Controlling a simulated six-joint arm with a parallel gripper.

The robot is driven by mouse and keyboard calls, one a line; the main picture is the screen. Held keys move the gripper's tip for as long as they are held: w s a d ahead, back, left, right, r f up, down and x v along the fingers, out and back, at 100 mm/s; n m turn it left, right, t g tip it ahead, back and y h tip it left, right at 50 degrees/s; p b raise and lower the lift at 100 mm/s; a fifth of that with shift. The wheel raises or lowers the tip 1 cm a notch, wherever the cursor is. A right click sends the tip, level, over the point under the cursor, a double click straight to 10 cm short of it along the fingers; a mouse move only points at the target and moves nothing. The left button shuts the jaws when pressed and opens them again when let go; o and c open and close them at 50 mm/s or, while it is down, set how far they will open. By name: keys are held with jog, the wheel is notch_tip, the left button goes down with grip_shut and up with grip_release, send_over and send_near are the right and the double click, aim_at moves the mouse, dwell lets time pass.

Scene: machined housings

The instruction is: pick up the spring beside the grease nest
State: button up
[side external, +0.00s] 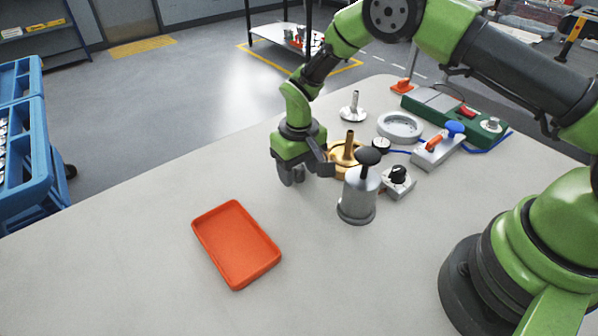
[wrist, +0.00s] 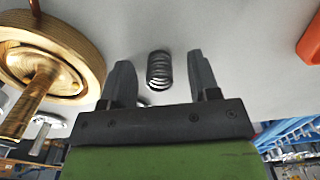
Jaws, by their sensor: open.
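The spring (wrist: 159,72) is a small dark metal coil. In the wrist view it shows between the two fingers of my gripper (wrist: 160,62), with clear space on both sides. My gripper is open and holds nothing. In the side external view my gripper (side external: 291,173) points down, low over the table, left of a brass flanged piece with a stem (side external: 348,147). The spring is hidden there, behind or under the fingers. The brass piece also shows at the left of the wrist view (wrist: 70,50). I cannot tell which item is the grease nest.
A grey cylinder with a black knob (side external: 357,200) stands right of my gripper. An orange tray (side external: 236,245) lies in front. A grey ring (side external: 400,127), a switch block (side external: 398,182), a lever clamp (side external: 437,150) and a green fixture (side external: 455,115) crowd the right. The table's left is clear.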

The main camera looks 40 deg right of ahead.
jog(key=shift+c, duration=0.3)
jog(key=c, duration=0.9)
jog(key=shift+r, duration=0.1)
jog(key=shift+c, duration=0.2)
